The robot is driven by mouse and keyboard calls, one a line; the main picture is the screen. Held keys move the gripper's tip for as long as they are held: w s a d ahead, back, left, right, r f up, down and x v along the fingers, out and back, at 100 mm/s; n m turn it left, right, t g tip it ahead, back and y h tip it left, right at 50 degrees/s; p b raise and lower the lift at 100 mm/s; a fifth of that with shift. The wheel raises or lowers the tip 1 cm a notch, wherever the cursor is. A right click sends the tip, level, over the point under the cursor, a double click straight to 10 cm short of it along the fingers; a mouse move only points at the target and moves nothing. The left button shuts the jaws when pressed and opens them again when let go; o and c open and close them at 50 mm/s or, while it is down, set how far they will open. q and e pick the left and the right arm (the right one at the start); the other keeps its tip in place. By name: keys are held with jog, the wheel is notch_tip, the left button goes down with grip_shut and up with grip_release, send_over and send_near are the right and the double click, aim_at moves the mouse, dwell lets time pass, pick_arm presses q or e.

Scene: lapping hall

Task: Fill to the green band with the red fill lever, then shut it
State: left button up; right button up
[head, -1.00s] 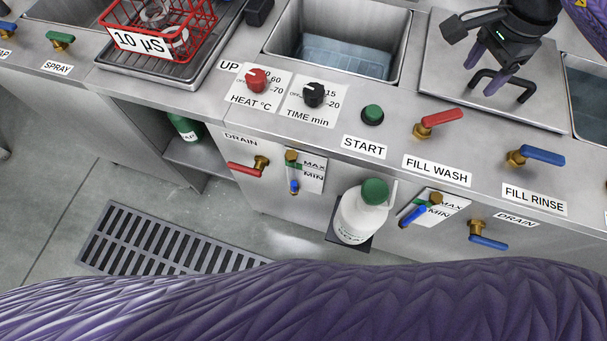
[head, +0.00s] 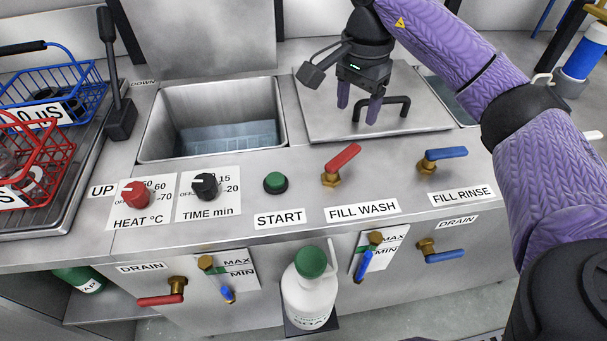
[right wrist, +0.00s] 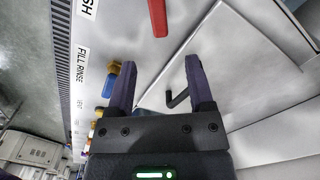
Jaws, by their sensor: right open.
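The red fill lever (head: 343,157) sits on a brass valve above the FILL WASH label (head: 362,210); its handle points up and to the right. It also shows at the top of the right wrist view (right wrist: 158,18). My right gripper (head: 359,110) is open and empty, above the steel lid (head: 430,112) beside the lid's black handle (head: 398,106), apart from the red lever. The left sight gauge (head: 216,280), with MAX and MIN marks and a green band, is on the front panel; its level is too small to read. My left gripper is out of view.
A blue FILL RINSE lever (head: 445,154) stands right of the red one. The open wash tank (head: 212,120) holds bluish liquid. A red drain lever (head: 160,300), a blue drain lever (head: 446,256) and a white bottle with green cap (head: 309,290) are at the front.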

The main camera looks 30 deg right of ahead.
aim_at(350, 150)
notch_tip(350, 150, down, 9)
jog(key=b, duration=0.3)
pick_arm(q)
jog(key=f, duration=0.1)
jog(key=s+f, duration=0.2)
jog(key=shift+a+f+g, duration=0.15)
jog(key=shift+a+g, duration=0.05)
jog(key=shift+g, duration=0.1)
pick_arm(e)
jog(key=shift+r, duration=0.1)
jog(key=shift+c, duration=0.3)
jog(key=c, duration=0.7)
grip_shut()
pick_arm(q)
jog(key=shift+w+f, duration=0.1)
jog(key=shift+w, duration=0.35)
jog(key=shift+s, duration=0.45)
